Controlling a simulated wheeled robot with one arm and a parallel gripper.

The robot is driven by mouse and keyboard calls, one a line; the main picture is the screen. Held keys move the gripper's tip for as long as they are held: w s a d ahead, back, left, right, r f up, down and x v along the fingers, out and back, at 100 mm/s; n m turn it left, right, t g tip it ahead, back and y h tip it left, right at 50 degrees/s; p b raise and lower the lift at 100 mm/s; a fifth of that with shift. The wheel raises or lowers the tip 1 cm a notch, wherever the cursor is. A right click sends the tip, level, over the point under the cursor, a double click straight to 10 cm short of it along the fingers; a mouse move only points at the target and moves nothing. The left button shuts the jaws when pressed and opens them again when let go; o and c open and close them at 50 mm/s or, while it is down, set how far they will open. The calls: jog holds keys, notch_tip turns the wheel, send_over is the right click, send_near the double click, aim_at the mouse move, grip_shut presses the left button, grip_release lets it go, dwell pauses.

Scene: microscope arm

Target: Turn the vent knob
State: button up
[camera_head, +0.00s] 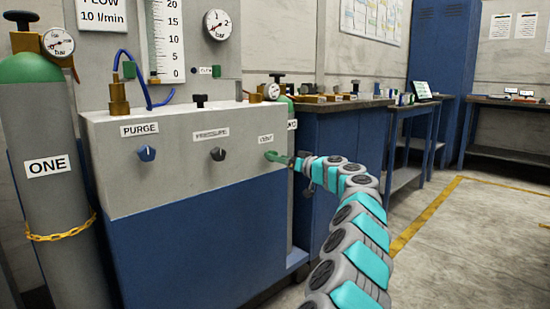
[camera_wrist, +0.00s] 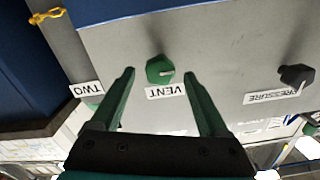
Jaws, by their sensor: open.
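The vent knob (camera_wrist: 160,70) is a green faceted knob with a pale pointer line, on the grey panel. In the wrist view, which is upside down, it sits beside its VENT label (camera_wrist: 166,91). My gripper (camera_wrist: 159,72) is open, with its two green fingers on either side of the knob and a gap to each; I cannot tell how far the tips are from the panel. In the head view my gripper (camera_head: 270,156) is at the right of the panel under the VENT label, and it hides the knob.
A green-topped cylinder (camera_head: 45,200) marked ONE stands at far left. Workbenches (camera_head: 345,103) line the back; the floor at right is clear.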

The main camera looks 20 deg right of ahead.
jog(key=shift+x, duration=1.3)
grip_shut()
